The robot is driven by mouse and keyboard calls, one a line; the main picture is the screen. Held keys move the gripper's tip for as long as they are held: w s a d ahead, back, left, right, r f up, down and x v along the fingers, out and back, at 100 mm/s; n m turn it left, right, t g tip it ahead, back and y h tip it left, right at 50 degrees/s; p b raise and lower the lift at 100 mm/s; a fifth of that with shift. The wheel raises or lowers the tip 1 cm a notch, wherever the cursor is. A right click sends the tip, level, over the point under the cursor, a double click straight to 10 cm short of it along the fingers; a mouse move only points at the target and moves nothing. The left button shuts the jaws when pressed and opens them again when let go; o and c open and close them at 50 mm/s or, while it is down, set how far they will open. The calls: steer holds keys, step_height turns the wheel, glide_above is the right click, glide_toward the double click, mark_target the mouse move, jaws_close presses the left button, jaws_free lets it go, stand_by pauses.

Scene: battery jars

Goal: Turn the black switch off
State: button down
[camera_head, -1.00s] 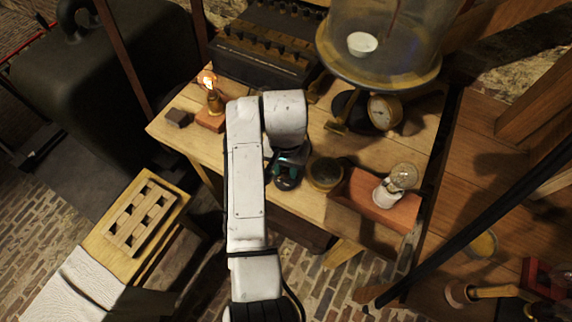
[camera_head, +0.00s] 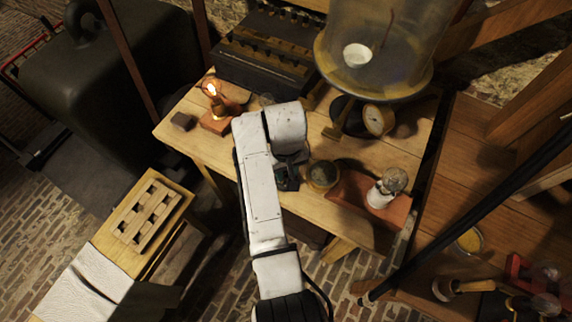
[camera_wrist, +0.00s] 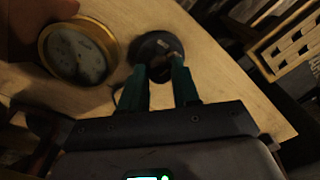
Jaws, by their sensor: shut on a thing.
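The black switch (camera_wrist: 155,44) has a round black base on the wooden table. In the wrist view it lies just beyond and between the tips of my gripper (camera_wrist: 161,70). The two teal fingers are shut on the small part at the middle of the switch, which they partly hide. In the head view my gripper (camera_head: 288,180) is down at the table, and my white arm hides most of the switch. Which way the switch is set cannot be told.
A brass-rimmed round gauge (camera_wrist: 78,50) sits close to the left of my fingers. A glass dome (camera_head: 375,45) stands behind. The table's front edge is near.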

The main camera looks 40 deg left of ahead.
mark_target(286, 172)
steer(key=n+p, duration=0.1)
steer(key=n, duration=0.4)
steer(key=shift+r+n+p, duration=0.15)
steer(key=shift+n+p, duration=0.15)
steer(key=shift+p, duration=0.05)
steer(key=n, duration=0.5)
steer(key=shift+a+p, duration=0.1)
steer(key=shift+p, duration=0.2)
steer(key=c, duration=0.8)
jaws_free()
step_height(286, 172, up, 11)
steer(key=shift+f+b, duration=0.2)
steer(key=shift+b, duration=0.25)
